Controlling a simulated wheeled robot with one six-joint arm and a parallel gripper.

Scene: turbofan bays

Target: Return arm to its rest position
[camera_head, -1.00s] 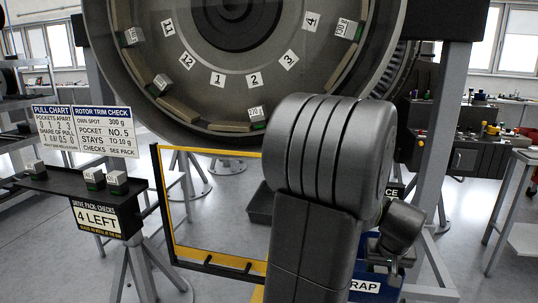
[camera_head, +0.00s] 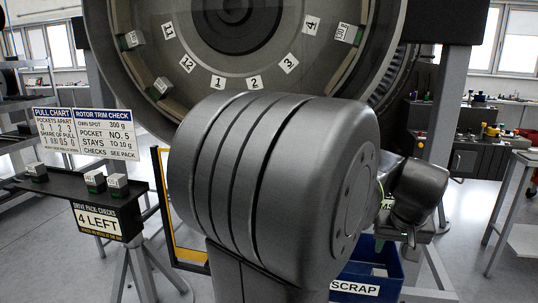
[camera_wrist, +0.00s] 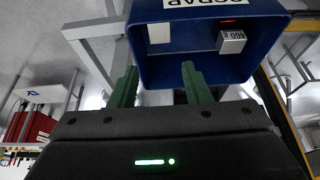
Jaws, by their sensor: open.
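My arm, dark grey, fills the middle of the head view, with its large ribbed joint in front of the rotor. My gripper shows in the wrist view (camera_wrist: 158,88), its two green fingers apart with nothing between them. Beyond the fingertips is the blue scrap bin (camera_wrist: 190,65), with a small metal block (camera_wrist: 231,41) marked 460 and a pale patch inside it. In the head view the scrap bin (camera_head: 385,268) stands at the lower right, partly behind my arm.
The large rotor (camera_head: 150,50) with numbered pockets stands close behind my arm. A stand (camera_head: 60,188) at left bears several blocks and a sign reading 4 LEFT. A yellow-edged frame (camera_head: 190,255) is partly behind my arm. A grey bench (camera_head: 528,158) stands at right.

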